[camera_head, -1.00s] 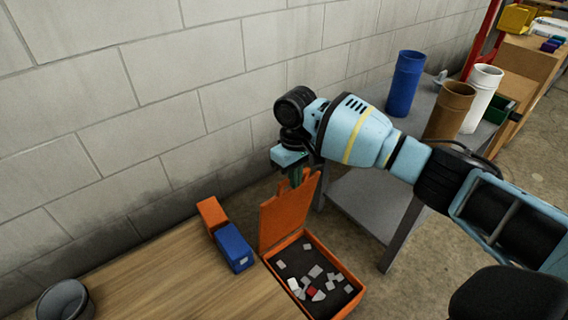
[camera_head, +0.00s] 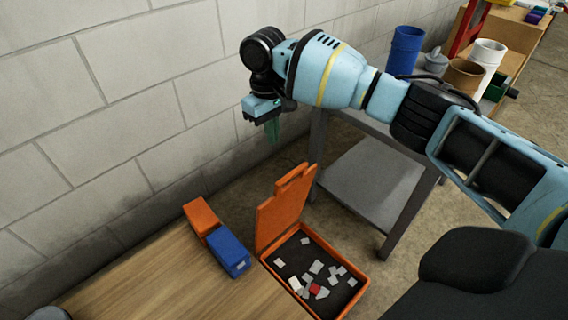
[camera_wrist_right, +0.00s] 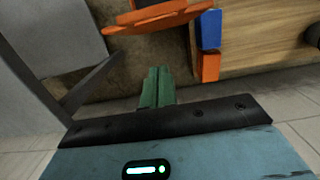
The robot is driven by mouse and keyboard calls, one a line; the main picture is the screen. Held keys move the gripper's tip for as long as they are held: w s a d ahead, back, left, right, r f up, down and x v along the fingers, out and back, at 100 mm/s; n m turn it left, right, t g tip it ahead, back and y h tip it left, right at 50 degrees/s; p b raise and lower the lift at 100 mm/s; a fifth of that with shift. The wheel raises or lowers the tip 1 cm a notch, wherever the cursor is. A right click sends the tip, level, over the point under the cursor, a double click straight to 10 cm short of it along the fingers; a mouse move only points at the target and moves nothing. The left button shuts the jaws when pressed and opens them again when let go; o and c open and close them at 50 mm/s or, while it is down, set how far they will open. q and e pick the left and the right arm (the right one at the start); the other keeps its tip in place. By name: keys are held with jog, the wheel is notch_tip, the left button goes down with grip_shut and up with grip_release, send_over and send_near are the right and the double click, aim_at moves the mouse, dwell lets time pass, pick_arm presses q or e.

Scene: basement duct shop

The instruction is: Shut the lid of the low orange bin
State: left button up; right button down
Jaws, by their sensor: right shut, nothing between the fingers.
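The low orange bin (camera_head: 353,284) sits at the right end of the wooden table. Its lid (camera_head: 282,212) is open and stands up from the bin's far left edge, with a handle slot near its top. Several pale chips and a red one lie on the bin's dark floor. My right gripper (camera_head: 272,131) is shut and empty, pointing down above and behind the lid's top edge, with a visible gap in the head view. In the right wrist view, the green fingers (camera_wrist_right: 157,88) are together and the orange lid (camera_wrist_right: 160,18) shows beyond them. My left gripper is out of view.
An orange block (camera_head: 201,216) and a blue block (camera_head: 229,252) sit left of the lid on the wooden table (camera_head: 165,275). The block wall (camera_head: 110,120) is close behind. A grey metal table (camera_head: 375,185) with tubs stands to the right.

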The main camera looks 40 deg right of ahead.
jog(key=s+f+b, duration=0.3)
jog(key=s+f, duration=0.1)
jog(key=f, duration=0.2)
jog(key=shift+s+d+f, duration=0.2)
jog(key=shift+d, duration=0.1)
dwell(0.4)
